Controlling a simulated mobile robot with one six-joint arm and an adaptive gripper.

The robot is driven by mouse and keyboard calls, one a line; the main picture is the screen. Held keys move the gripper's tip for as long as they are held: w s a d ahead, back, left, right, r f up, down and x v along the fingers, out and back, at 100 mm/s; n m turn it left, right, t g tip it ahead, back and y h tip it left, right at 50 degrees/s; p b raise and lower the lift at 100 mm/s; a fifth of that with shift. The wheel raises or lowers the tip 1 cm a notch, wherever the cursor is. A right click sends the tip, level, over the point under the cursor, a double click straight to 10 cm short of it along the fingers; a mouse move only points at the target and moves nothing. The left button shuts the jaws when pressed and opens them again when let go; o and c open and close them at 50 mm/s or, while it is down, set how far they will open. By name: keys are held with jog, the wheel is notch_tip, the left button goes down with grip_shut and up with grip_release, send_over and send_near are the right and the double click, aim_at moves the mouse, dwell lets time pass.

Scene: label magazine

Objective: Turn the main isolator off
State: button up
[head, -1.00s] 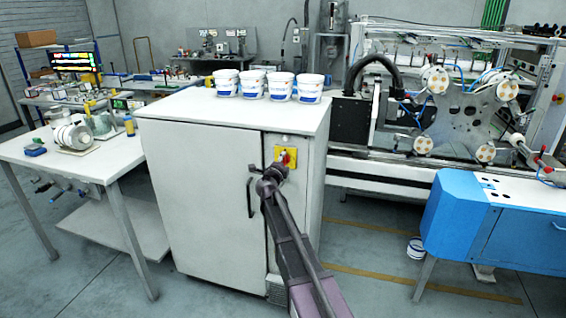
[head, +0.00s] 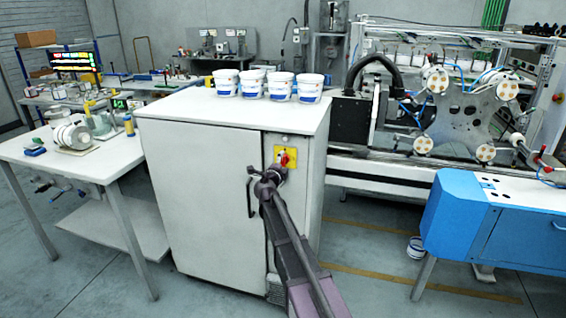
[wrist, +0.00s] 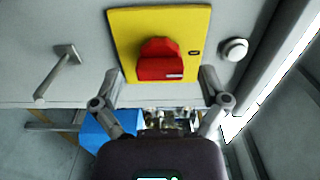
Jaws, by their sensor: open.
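The main isolator is a red rotary knob (head: 287,158) on a yellow plate (head: 279,151) at the upper right of the white cabinet's front. In the wrist view the red knob (wrist: 160,64) sits on the yellow plate (wrist: 128,27), and its grip looks roughly crosswise in the picture. My gripper (wrist: 158,78) is open and empty, with one finger on each side just below the knob. The fingers appear apart from it. In the head view my gripper (head: 268,175) is just below and left of the knob, covering the plate's lower left edge.
A round white button (wrist: 234,50) is right of the plate. A door handle (head: 251,195) stands out on the left. White tubs (head: 281,87) stand on the cabinet top (head: 185,108).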

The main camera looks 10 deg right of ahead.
jog(key=v, duration=1)
jog(key=shift+s, duration=0.25)
jog(key=shift+a, duration=0.1)
jog(key=s+a+r+n+t+y+p, duration=0.1)
jog(key=a+r+n+t+y+p, duration=0.2)
jog(key=a+n+y, duration=0.55)
jog(key=s+a+f+n+g+y+p, duration=0.25)
jog(key=s+f+n+g+y, duration=0.35)
jog(key=n, duration=0.5)
jog(key=s+d+f+n+g+h+p, duration=0.1)
jog(key=s+d+f+g, duration=0.1)
jog(key=s, duration=0.5)
jog(key=s+d+f+n+g+h+p, duration=0.1)
jog(key=s+d+f+n+g+h, duration=0.1)
jog(key=s+d+g, duration=0.3)
jog(key=s+d+f+n+g+h+p, duration=0.1)
jog(key=s+g, duration=0.4)
jog(key=s, duration=0.6)
jog(key=shift+s+d+f+g+h, duration=0.15)
jog(key=shift+d+f+g+h, duration=0.15)
jog(key=shift+d+f+h, duration=0.7)
